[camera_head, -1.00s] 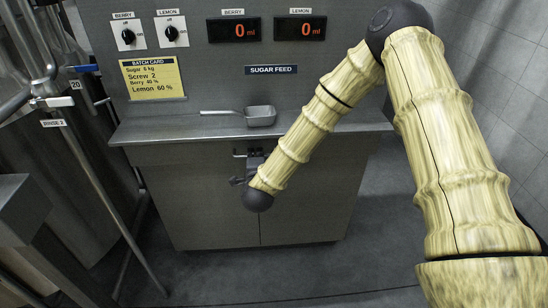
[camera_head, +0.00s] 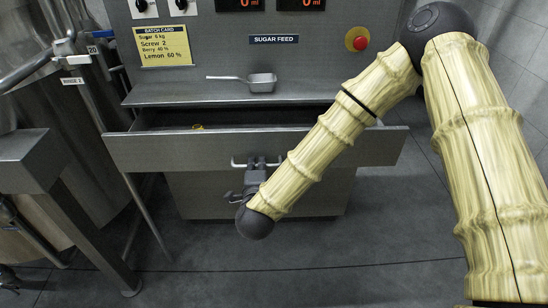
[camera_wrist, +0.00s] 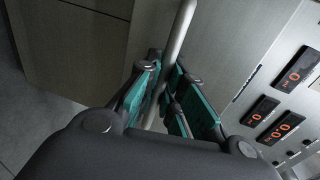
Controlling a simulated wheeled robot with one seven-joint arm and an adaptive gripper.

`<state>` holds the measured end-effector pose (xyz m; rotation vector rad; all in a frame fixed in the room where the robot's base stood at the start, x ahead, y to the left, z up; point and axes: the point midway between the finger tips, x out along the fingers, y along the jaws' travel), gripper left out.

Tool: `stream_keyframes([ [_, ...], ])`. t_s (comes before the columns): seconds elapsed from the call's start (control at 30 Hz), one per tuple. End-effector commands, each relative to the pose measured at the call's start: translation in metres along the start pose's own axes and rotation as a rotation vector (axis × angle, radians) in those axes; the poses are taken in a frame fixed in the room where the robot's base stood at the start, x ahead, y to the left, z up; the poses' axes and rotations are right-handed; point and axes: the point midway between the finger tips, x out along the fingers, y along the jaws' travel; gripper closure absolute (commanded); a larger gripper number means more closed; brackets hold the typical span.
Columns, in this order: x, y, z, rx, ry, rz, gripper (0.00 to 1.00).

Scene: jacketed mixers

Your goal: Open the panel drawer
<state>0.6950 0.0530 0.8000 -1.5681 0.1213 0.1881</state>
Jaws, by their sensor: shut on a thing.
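The panel drawer (camera_head: 190,150) stands pulled out from the grey cabinet, below the ledge. Its dark inside shows, with a small yellow thing (camera_head: 198,127) in it. My gripper (camera_head: 262,165) is at the middle of the drawer front, shut on the drawer's bar handle (camera_head: 238,164). In the wrist view the pale handle bar (camera_wrist: 178,40) runs between the green finger pads of my gripper (camera_wrist: 172,85). My arm hides part of the drawer's right side.
A metal scoop (camera_head: 260,82) lies on the ledge (camera_head: 190,93) above the drawer. A red stop button (camera_head: 360,43) and a yellow batch card (camera_head: 163,46) are on the panel. A grey stand (camera_head: 30,160) is at left. The floor before the cabinet is clear.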

Motion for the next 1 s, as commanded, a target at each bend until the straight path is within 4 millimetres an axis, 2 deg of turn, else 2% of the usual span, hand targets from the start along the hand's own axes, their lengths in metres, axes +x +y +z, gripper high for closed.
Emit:
stream_keyframes([
  [0.2, -0.0091, 0.0020, 0.0125, -0.003, -0.018, 0.000, 1.00],
  [0.53, -0.0092, 0.0018, 0.0135, -0.003, -0.018, 0.000, 1.00],
  [0.57, -0.0092, 0.0018, 0.0135, -0.003, -0.018, 0.000, 0.85],
  [0.67, -0.0091, 0.0018, 0.0134, -0.003, -0.018, 0.000, 0.68],
  [1.0, -0.0102, 0.0017, 0.0128, -0.004, -0.017, 0.000, 0.68],
])
